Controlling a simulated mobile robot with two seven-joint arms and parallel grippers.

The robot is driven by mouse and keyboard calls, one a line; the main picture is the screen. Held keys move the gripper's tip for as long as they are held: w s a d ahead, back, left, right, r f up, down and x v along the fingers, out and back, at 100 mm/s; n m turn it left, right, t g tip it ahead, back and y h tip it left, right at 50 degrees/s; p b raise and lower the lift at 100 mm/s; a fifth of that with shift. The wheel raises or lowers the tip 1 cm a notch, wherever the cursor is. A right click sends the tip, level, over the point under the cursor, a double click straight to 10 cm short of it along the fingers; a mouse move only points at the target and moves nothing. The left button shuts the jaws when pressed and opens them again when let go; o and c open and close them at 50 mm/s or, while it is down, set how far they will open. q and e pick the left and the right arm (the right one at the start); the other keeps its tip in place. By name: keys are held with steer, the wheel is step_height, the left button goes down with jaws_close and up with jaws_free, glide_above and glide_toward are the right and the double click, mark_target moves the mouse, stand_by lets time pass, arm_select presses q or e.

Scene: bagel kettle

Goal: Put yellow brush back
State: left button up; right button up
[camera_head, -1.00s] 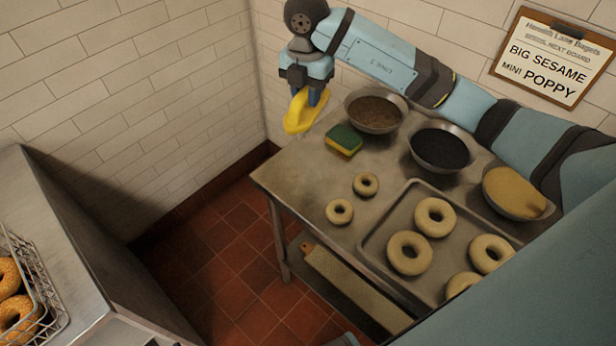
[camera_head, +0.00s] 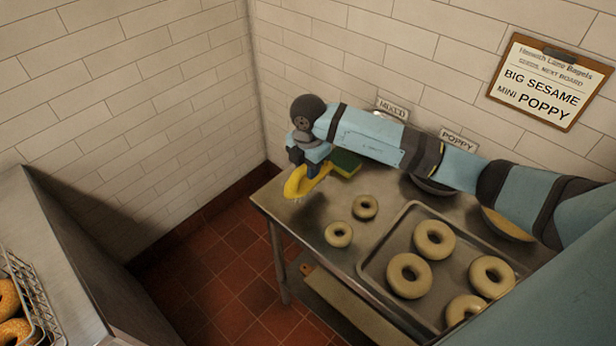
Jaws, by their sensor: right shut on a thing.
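The yellow brush (camera_head: 298,184) is in my right gripper (camera_head: 312,172), over the far left corner of the steel table (camera_head: 280,207). My right gripper is shut on it. The brush looks close above the tabletop; I cannot tell whether it touches. Pale bristles show faintly under its near end. A green and yellow sponge (camera_head: 346,164) lies just right of the gripper, partly hidden by my arm. My left gripper does not show.
Two small bagels (camera_head: 338,234) lie on the table. A tray (camera_head: 371,268) holds several larger bagels. Bowls (camera_head: 508,225) behind are mostly hidden by my arm. A wire basket (camera_head: 38,312) of bagels stands on the left counter. A sign (camera_head: 548,82) hangs on the wall.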

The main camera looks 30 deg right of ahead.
step_height(320, 180, down, 4)
steer(key=shift+f, duration=0.25)
steer(key=shift+f, duration=0.2)
steer(key=o, duration=1)
steer(key=shift+c, duration=0.2)
steer(key=shift+r, duration=0.1)
steer(key=shift+r, duration=0.25)
step_height(320, 180, up, 12)
steer(key=shift+f+b, duration=0.15)
steer(key=shift+b, duration=0.45)
